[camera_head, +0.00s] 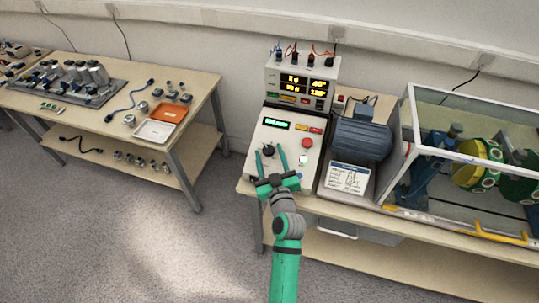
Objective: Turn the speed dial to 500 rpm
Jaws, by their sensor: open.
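The speed dial (268,151) is a small dark round knob on the sloping face of a pale control panel (262,139). A green-lit display (275,124) sits above it, too small to read. A red button (307,142) and a small green one are to its right. My gripper (271,157) is open, with its two green fingers pointing up the panel. In this view the dial shows between the fingertips. I cannot tell whether the fingers touch it. The dial's pointer and markings are too small to make out.
A meter unit (302,82) with yellow readouts stands behind the panel. A grey motor (361,137), a printed card (347,179) and a clear-walled enclosure (470,150) stand to the right. Another table (205,88) with parts and trays is at left. Open floor lies between and in front.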

